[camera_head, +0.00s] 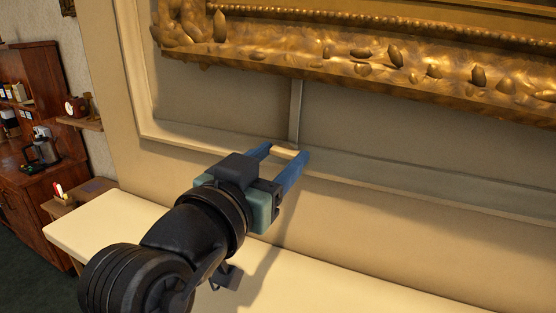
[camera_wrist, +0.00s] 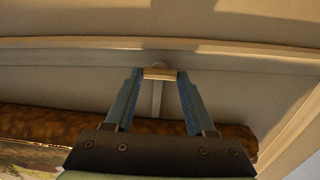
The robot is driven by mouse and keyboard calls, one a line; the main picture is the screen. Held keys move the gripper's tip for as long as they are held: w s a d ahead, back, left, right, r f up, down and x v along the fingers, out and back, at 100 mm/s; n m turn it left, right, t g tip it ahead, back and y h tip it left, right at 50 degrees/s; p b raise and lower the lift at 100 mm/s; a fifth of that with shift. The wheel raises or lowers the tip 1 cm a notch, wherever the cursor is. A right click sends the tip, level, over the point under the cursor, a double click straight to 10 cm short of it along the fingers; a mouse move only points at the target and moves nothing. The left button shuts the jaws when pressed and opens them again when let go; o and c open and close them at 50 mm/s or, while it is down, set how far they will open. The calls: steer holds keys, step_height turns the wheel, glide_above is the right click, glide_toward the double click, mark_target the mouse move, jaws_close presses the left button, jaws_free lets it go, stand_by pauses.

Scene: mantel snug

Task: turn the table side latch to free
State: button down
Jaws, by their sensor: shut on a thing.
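My gripper (camera_head: 287,150) reaches to the pale panelled wall below a large gilt frame. Its blue fingers are shut on a small pale block, which looks like the latch (camera_wrist: 159,73). In the wrist view the block sits between the two fingertips, with a finger on each side. A narrow pale upright strip (camera_head: 295,115) runs from near the block up towards the frame. I cannot tell whether the strip is part of the latch or which way the latch is set.
The ornate gilt frame (camera_head: 380,60) juts out above my gripper. A cream ledge (camera_head: 100,235) runs along the wall below my arm. A wooden cabinet (camera_head: 40,75) and a small shelf (camera_head: 80,122) stand at the left.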

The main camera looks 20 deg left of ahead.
steer(key=m+b, duration=0.3)
steer(key=shift+f+m, duration=0.1)
steer(key=shift+m, duration=0.3)
steer(key=m+b, duration=0.4)
steer(key=shift+d+m, duration=0.1)
steer(key=shift+m, duration=0.2)
steer(key=m+b, duration=0.4)
steer(key=m, duration=0.1)
steer(key=shift+m+b, duration=1.3)
steer(key=shift+m, duration=0.7)
steer(key=shift+c, duration=1.2)
jaws_free()
steer(key=shift+d, duration=0.1)
